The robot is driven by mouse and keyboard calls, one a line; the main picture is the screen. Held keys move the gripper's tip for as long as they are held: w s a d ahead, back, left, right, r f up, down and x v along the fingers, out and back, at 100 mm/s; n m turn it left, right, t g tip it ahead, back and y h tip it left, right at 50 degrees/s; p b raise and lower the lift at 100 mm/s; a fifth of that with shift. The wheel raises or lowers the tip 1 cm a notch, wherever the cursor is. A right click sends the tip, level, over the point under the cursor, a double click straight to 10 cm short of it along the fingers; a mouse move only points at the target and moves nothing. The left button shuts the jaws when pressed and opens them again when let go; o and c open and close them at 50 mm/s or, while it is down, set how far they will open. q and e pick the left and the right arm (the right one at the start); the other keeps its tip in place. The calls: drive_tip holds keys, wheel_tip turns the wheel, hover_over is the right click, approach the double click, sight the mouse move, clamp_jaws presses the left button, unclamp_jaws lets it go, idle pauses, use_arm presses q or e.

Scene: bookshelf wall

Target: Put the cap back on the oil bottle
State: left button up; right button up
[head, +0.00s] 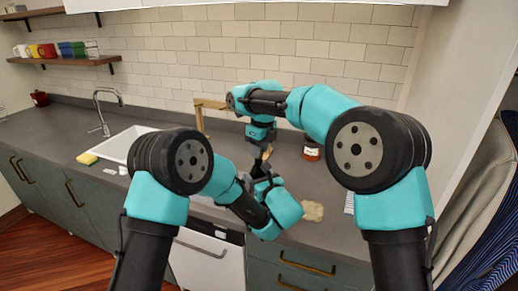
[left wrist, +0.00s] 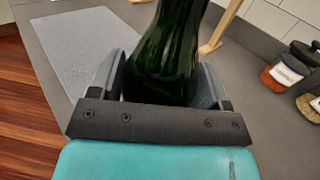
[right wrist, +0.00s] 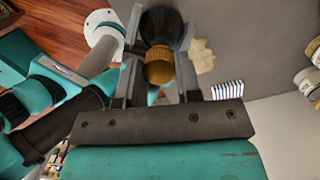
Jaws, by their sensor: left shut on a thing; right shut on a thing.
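A dark green glass oil bottle (left wrist: 165,60) stands between the fingers of my left gripper (left wrist: 158,78), which is shut on it. Its upper part runs out of the top of the left wrist view. In the head view my left gripper (head: 264,184) is low over the counter, just under my right gripper (head: 265,150). In the right wrist view a ribbed golden-brown cap (right wrist: 159,68) is between the fingers of my right gripper (right wrist: 160,55), shut on it. A dark rounded shape lies beyond the cap. Whether the cap touches the bottle's mouth I cannot tell.
A white sink (head: 128,146) with a tap (head: 103,112) is at the left. A wooden frame (head: 201,117) and a jar (head: 312,151) stand at the back. A flat beige piece (head: 312,211) and a striped item (head: 349,203) lie to the right.

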drive_tip(key=o, duration=0.9)
drive_tip(key=shift+r, duration=0.1)
drive_tip(key=shift+r, duration=2.15)
